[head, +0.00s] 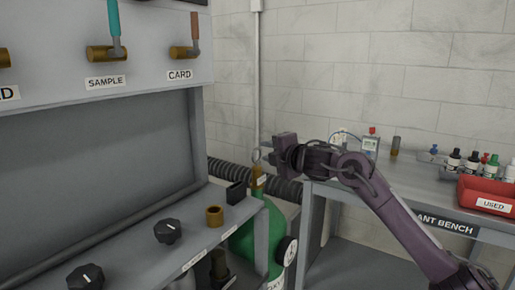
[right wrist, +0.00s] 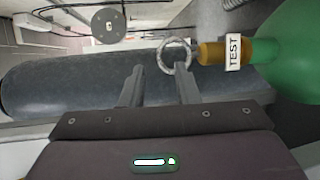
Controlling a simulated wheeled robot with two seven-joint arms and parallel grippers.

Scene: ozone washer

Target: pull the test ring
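The test ring (right wrist: 174,43) is a metal ring on the end of a brass fitting (right wrist: 211,53) with a TEST tag (right wrist: 233,53), on the green cylinder (right wrist: 290,55). In the head view the fitting (head: 257,182) stands upright on the green cylinder (head: 243,238). The ring (head: 256,157) is small there, beside my fingertips. In the head view my right gripper (head: 266,151) comes from the right. My left gripper is not in view.
A black corrugated hose (head: 228,172) runs behind the cylinder. The panel with knobs (head: 167,231) and a brass fitting (head: 214,215) stands at left. A bench (head: 400,190) with bottles and a red USED tray (head: 484,203) is at right.

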